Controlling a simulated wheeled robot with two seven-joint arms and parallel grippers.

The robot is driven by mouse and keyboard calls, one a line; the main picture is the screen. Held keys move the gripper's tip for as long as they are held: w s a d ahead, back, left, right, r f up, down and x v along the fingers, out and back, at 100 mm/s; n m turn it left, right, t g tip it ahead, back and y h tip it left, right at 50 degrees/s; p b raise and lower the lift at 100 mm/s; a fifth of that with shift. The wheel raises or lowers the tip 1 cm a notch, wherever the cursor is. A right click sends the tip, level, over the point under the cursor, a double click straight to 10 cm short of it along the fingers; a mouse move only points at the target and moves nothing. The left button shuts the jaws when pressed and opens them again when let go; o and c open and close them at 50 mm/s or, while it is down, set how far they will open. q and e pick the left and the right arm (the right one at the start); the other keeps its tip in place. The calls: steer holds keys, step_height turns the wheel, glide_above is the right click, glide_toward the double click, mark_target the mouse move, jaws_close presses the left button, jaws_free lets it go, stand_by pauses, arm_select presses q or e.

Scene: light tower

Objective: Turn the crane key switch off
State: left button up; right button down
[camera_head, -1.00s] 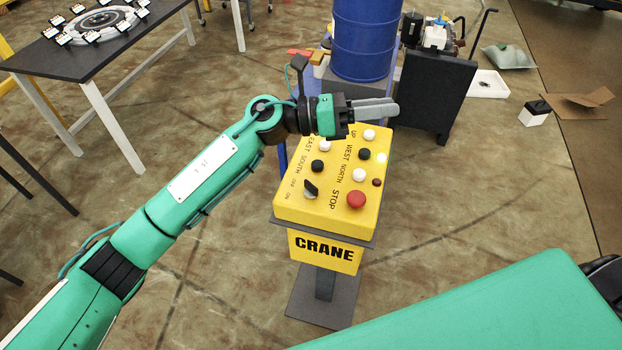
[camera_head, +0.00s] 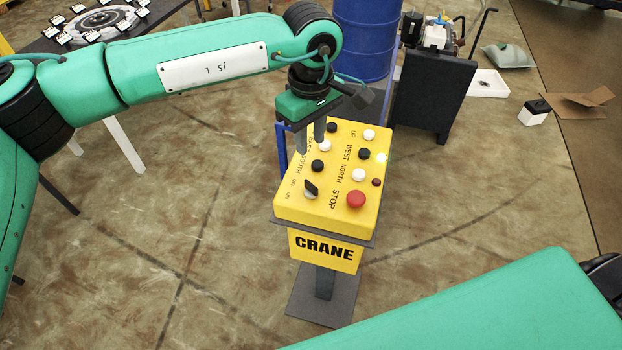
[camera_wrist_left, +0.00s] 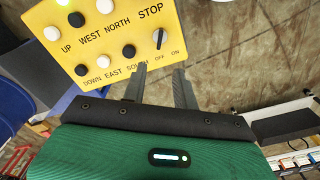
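The yellow crane control box (camera_head: 325,210) stands on a grey post. The crane key switch (camera_head: 311,189), with a dark flat handle on a pale round base, sits at its near left corner by the OFF and ON labels. It also shows in the left wrist view (camera_wrist_left: 159,38), handle roughly upright in the picture, near ON and OFF. My left gripper (camera_head: 311,140) points down over the box's far left edge, beyond the key switch. In the left wrist view its fingers (camera_wrist_left: 162,86) are apart and empty, below the key switch. My right gripper is not in view.
A red STOP button (camera_head: 356,199) is right of the key switch. Several black and white buttons and a lit lamp (camera_head: 381,157) fill the box top. A blue barrel (camera_head: 365,40) stands behind, beside a dark panel (camera_head: 433,92).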

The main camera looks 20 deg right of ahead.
mark_target(311, 184)
arm_select(q)
step_height(311, 184, down, 13)
steer(key=p, duration=0.5)
steer(key=shift+r, duration=0.15)
steer(key=shift+f, duration=0.3)
jaws_close()
